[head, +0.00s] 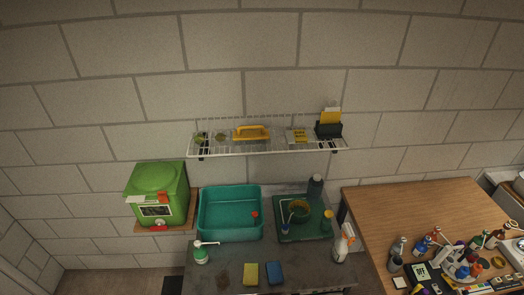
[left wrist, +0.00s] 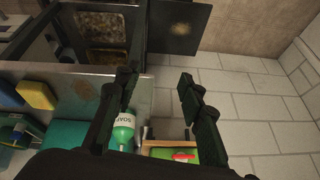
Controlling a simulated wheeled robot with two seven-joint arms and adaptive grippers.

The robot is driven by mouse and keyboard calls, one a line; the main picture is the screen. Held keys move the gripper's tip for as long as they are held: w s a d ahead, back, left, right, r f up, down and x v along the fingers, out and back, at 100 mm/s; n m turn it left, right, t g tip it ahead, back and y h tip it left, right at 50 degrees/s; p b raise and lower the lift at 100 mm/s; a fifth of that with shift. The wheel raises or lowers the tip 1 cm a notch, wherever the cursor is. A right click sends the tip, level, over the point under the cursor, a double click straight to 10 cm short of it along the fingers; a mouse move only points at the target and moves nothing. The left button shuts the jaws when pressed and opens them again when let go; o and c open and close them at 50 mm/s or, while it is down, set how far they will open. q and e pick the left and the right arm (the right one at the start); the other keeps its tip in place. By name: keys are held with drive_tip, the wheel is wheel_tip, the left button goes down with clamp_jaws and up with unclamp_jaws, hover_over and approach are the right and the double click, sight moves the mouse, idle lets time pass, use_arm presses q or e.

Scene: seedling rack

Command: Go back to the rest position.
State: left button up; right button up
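My left gripper (left wrist: 158,78) shows in the left wrist view with its two dark fingers spread apart and nothing between them. A green soap bottle (left wrist: 122,132) stands beyond the left finger, partly hidden by it. Neither gripper nor arm shows in the head view. My right gripper is in no view.
The counter (head: 215,280) holds a teal basin (head: 203,222), a green tray (head: 285,233), the soap bottle (head: 201,256), a yellow sponge (head: 251,274) and a blue sponge (head: 274,273). A wire rack (head: 225,153) hangs above. A green bin (head: 157,180) stands left, a cluttered wooden table (head: 420,205) right.

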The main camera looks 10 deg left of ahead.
use_arm(q)
drive_tip(key=s+g, duration=0.1)
drive_tip(key=s, duration=0.3)
wheel_tip(320, 180, down, 40)
drive_tip(key=s+d+m+g+h+b, duration=0.1)
drive_tip(key=s+d+g+b, duration=0.15)
drive_tip(key=b, duration=0.45)
drive_tip(key=s+f+b, duration=0.5)
drive_tip(key=s+f, duration=1.4)
drive_tip(key=f, duration=0.1)
drive_tip(key=shift+a+f+m+b, duration=0.15)
drive_tip(key=shift+f+m+b, duration=0.2)
drive_tip(key=shift+f+m, duration=0.05)
drive_tip(key=shift+g, duration=0.25)
